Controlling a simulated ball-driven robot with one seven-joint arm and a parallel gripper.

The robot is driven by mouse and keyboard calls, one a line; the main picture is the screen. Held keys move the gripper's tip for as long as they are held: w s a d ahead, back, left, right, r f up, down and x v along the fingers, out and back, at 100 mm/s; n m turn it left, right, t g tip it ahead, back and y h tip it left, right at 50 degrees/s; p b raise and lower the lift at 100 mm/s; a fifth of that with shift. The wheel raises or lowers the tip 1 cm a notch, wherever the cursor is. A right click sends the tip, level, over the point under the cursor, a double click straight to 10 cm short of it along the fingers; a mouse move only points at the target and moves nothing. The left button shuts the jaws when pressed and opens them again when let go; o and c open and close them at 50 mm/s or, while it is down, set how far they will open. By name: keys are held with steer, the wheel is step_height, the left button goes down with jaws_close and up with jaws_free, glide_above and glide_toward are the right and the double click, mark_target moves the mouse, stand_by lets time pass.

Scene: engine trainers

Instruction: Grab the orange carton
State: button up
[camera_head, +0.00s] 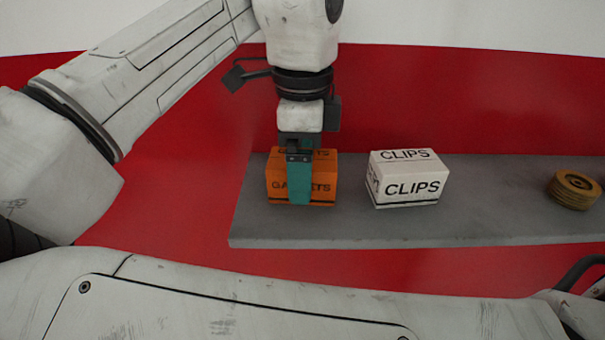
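The orange carton (327,184), lettered "GASKETS", stands on the left part of a grey shelf (300,232). My gripper (299,190) points down right at the carton. Its teal finger covers the middle of the carton's front face and part of the lettering. Only the near finger shows; any other finger is hidden behind it or behind the carton. I cannot tell whether the fingers touch or squeeze the carton. The carton appears to rest on the shelf.
A white carton (408,186) lettered "CLIPS" stands just right of the orange one, with a small gap between. A round yellow-brown stack (574,188) sits at the shelf's far right. A red wall (480,100) rises behind. The shelf's front strip is clear.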

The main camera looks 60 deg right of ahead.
steer(key=shift+f, duration=0.45)
steer(key=shift+r, duration=0.1)
steer(key=c, duration=1.3)
steer(key=shift+o, duration=0.2)
